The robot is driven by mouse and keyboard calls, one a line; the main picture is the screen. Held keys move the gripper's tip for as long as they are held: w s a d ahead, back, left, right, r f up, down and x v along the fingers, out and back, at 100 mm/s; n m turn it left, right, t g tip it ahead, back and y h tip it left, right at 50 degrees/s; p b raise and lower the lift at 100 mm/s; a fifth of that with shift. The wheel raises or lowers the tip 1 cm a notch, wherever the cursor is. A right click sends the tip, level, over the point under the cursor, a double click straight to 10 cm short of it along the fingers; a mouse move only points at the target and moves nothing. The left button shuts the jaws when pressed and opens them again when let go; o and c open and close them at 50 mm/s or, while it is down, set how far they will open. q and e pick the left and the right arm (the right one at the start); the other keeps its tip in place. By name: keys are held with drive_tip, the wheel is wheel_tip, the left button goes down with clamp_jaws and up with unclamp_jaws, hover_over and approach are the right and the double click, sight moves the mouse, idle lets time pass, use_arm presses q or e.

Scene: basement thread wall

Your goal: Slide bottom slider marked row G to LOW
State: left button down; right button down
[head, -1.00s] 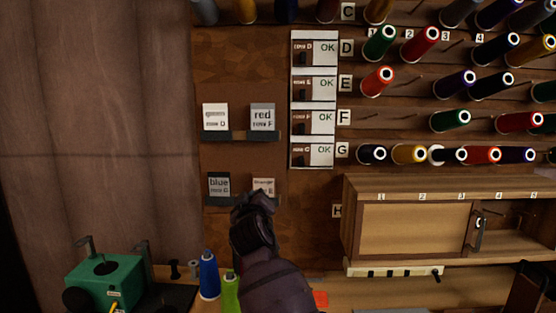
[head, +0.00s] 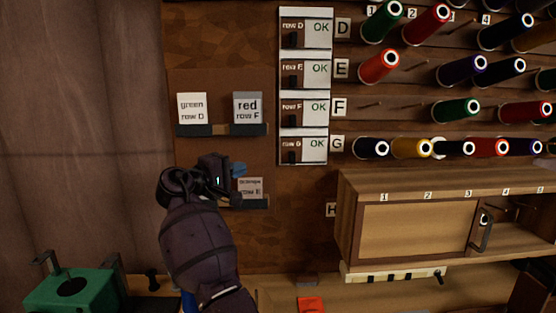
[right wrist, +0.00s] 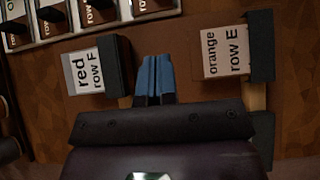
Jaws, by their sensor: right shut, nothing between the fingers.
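The white slider panel (head: 303,90) hangs on the wall with rows D, E, F and G from top to bottom, each marked OK. The bottom row G slider (head: 291,156) is a small dark knob at the left of its cell. The panel also shows at the upper left of the right wrist view (right wrist: 90,29). My right gripper (head: 238,169) is shut and empty, left of the panel and a little below row G, apart from it. Its blue fingertips (right wrist: 155,75) are together in the right wrist view. My left gripper is not in view.
Cards for green row D (head: 192,107), red row F (head: 248,107) and orange row E (head: 250,188) sit on small ledges around my right gripper. Thread spools (head: 411,148) stick out right of the panel. A wooden cabinet (head: 415,230) juts out at lower right.

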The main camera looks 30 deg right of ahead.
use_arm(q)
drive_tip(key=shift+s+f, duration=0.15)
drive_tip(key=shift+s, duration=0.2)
use_arm(e)
drive_tip(key=shift+w+f, duration=0.1)
drive_tip(key=shift+w, duration=0.05)
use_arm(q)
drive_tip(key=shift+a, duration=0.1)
use_arm(e)
drive_tip(key=shift+d, duration=0.1)
approach(289, 157)
drive_tip(key=w+d, duration=0.3)
drive_tip(key=d, duration=0.1)
drive_tip(key=s+d+p, duration=0.1)
drive_tip(key=shift+s+d, duration=0.15)
drive_tip(key=shift+d, duration=0.15)
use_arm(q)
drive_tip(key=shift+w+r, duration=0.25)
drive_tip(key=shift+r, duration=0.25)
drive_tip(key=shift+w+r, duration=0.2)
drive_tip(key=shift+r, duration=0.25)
use_arm(e)
drive_tip(key=shift+s+d, duration=0.15)
drive_tip(key=shift+d, duration=0.2)
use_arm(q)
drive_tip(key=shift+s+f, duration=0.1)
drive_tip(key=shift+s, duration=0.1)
